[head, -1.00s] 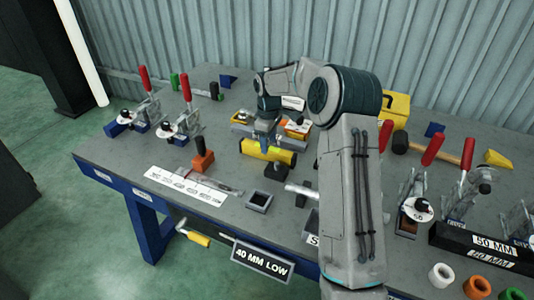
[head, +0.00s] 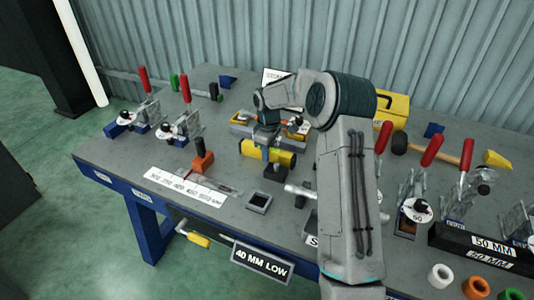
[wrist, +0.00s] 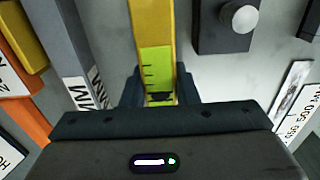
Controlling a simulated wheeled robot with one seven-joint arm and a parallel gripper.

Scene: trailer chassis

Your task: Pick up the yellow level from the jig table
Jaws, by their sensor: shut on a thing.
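The yellow level (head: 282,157) lies on the jig table (head: 233,95), in its middle part. In the wrist view the level (wrist: 153,22) runs up from between my fingers, with a yellow-green vial window close to them. My gripper (head: 265,149) is over the level in the head view, reaching down from above. In the wrist view my gripper (wrist: 160,88) has one dark finger on each side of the level and is shut on it. The fingertips are partly hidden, and I cannot tell whether the level is clear of the table.
A dark block with a silver knob (wrist: 238,18) stands right of the level in the wrist view. A grey labelled bar (wrist: 62,45) is on the left. Red-handled clamps (head: 186,90), an orange block (head: 202,158) and a small square tray (head: 259,201) stand around on the table.

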